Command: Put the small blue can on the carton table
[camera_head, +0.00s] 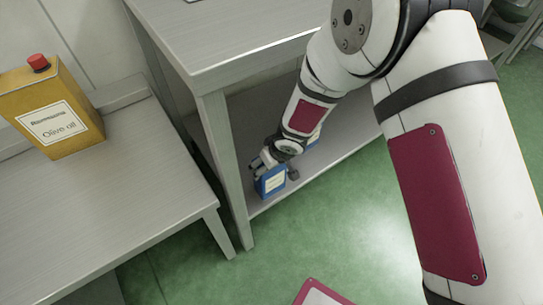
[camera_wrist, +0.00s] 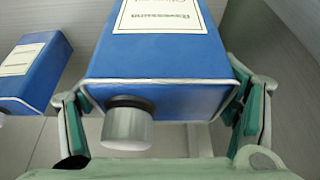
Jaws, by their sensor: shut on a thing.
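A blue can (camera_head: 271,182) with a pale label is in my gripper (camera_head: 274,166), low at the front edge of the lower shelf (camera_head: 345,148) under the grey table. In the wrist view this blue can (camera_wrist: 165,58) has a grey cap facing me and sits between the two green-padded fingers of my gripper (camera_wrist: 160,108). I cannot tell whether it touches the shelf. A second blue can (camera_wrist: 38,70) is to its left in the wrist view; in the head view a can (camera_head: 314,138) is partly hidden behind my arm. No carton shows, so I cannot tell which table is the carton table.
The grey table's upper top (camera_head: 215,38) is above the shelf, and its front leg (camera_head: 228,170) is left of my gripper. A lower grey table (camera_head: 110,200) at left bears a yellow olive oil can (camera_head: 55,110) with a red cap. Green floor lies in front.

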